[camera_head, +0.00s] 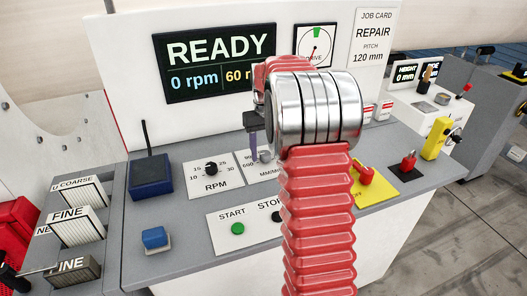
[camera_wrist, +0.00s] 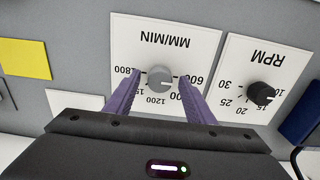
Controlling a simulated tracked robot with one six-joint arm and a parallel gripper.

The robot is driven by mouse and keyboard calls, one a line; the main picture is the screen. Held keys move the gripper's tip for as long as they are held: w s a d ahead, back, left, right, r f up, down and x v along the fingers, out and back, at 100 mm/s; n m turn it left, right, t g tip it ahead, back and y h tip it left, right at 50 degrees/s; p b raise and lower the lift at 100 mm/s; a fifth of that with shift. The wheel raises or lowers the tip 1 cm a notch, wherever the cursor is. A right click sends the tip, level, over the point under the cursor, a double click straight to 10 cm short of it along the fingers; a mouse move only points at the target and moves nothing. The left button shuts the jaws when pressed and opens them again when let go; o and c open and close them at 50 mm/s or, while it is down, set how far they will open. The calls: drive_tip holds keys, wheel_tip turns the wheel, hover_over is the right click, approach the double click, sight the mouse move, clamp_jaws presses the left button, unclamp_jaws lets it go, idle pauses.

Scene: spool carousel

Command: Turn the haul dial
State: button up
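The grey dial on the white MM/MIN plate shows in the wrist view (camera_wrist: 160,79), with the plate (camera_wrist: 135,35) upside down there. In the head view the dial (camera_head: 266,156) is just right of my gripper's purple finger. My gripper (camera_wrist: 159,77) points down at the dial, one purple finger on each side of it. The fingers look spread, with a narrow gap between each tip and the knob. My gripper (camera_head: 252,142) is partly hidden by my arm in the head view, and so is the MM/MIN plate.
The black RPM dial (camera_head: 211,169) is left of the MM/MIN plate. The green START button (camera_head: 238,228) is in front. A dark blue box (camera_head: 150,174) stands at the left. A red switch on a yellow plate (camera_head: 382,188) is at the right. The display (camera_head: 215,62) reads READY, 0 rpm.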

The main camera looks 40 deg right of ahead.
drive_tip(key=c, duration=1.1)
drive_tip(key=shift+o, duration=0.2)
drive_tip(key=shift+a, duration=0.15)
drive_tip(key=shift+m, duration=0.4)
drive_tip(key=m, duration=0.8)
drive_tip(key=shift+w, duration=0.1)
